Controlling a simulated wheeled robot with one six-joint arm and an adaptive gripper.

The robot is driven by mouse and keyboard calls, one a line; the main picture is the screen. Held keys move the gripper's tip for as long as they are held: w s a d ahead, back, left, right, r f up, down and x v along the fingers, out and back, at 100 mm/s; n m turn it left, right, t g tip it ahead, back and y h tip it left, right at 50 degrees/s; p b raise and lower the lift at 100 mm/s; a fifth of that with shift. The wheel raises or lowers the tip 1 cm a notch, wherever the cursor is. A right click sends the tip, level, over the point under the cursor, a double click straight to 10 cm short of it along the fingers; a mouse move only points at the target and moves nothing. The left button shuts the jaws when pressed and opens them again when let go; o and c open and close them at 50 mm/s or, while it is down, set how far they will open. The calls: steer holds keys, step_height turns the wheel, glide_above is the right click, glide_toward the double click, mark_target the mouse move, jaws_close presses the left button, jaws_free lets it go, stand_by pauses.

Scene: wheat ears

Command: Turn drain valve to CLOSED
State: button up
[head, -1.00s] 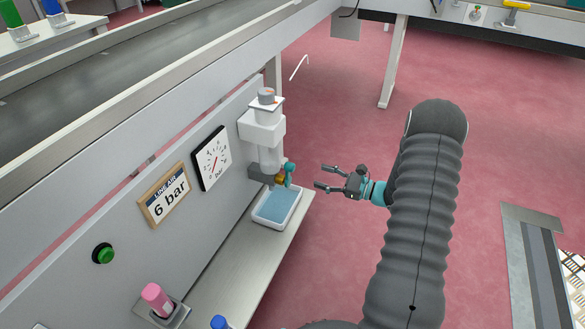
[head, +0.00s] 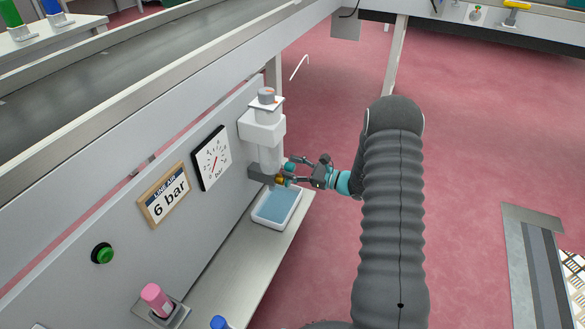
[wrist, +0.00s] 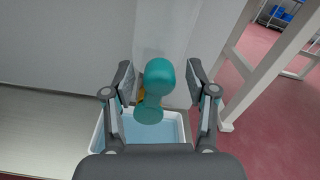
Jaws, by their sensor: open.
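The drain valve's teal handle (wrist: 154,88) stands between the two open fingers of my gripper (wrist: 164,90) in the wrist view. There is a visible gap on each side of it. In the head view my gripper (head: 298,171) is at the valve, below the white filter unit (head: 262,125), and hides most of the handle. The brass part (head: 280,180) of the valve shows beside the fingers. I see no CLOSED marking on the valve.
A white tray (head: 294,212) with blue liquid sits under the valve on a metal shelf (head: 235,255). A pressure gauge (head: 212,158), a "6 bar" sign (head: 165,195) and a green button (head: 102,253) are on the panel to the left. Open floor lies to the right.

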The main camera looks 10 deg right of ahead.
jaws_close()
